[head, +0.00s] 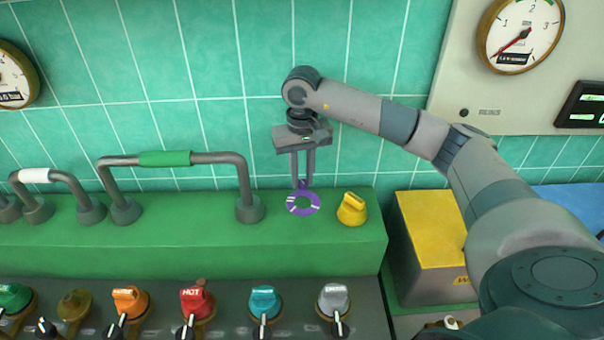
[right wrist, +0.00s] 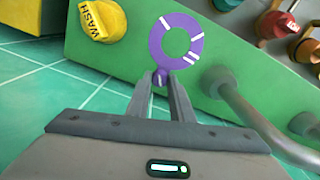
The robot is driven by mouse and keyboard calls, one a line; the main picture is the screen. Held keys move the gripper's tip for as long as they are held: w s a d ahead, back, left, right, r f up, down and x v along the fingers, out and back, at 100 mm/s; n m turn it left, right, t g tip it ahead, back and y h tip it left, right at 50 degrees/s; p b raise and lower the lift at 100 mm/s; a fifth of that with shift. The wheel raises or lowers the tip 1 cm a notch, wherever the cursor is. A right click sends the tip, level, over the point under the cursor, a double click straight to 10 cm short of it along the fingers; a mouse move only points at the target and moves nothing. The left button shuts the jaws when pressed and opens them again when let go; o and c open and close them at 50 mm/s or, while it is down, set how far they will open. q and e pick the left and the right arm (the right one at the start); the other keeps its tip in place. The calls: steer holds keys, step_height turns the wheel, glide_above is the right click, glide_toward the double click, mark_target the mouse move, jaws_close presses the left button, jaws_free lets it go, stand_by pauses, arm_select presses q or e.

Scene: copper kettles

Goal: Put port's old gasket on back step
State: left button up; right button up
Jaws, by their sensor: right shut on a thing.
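A purple ring gasket (head: 303,204) with white marks shows against the green back step (head: 150,236), between the pipe handle and the yellow knob. My right gripper (head: 303,183) points down and is shut on the gasket's small tab. The right wrist view shows the gasket (right wrist: 177,40) beyond the fingertips (right wrist: 163,78), its ring open and clear of the fingers. I cannot tell whether the ring touches the step or hangs just above it. My left gripper is in neither view.
A yellow knob (head: 352,209), marked WASH in the wrist view (right wrist: 100,21), stands right of the gasket. A grey pipe handle with a green sleeve (head: 165,158) stands left. Several coloured knobs line the front panel. A yellow-topped box (head: 432,228) stands right of the step.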

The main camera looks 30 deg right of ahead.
steer(key=shift+w+f, duration=0.1)
steer(key=shift+f, duration=0.25)
steer(key=shift+f+b, duration=0.3)
steer(key=shift+f, duration=0.6)
step_height(320, 180, down, 3)
steer(key=shift+b, duration=0.7)
steer(key=shift+f+b, duration=0.5)
steer(key=shift+b, duration=0.1)
arm_select(q)
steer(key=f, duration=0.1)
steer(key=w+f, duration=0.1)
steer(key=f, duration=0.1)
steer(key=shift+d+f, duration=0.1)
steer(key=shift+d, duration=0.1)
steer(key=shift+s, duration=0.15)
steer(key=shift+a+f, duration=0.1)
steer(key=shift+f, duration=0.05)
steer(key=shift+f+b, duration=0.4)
steer(key=shift+b, duration=0.15)
arm_select(e)
steer(key=shift+f, duration=0.2)
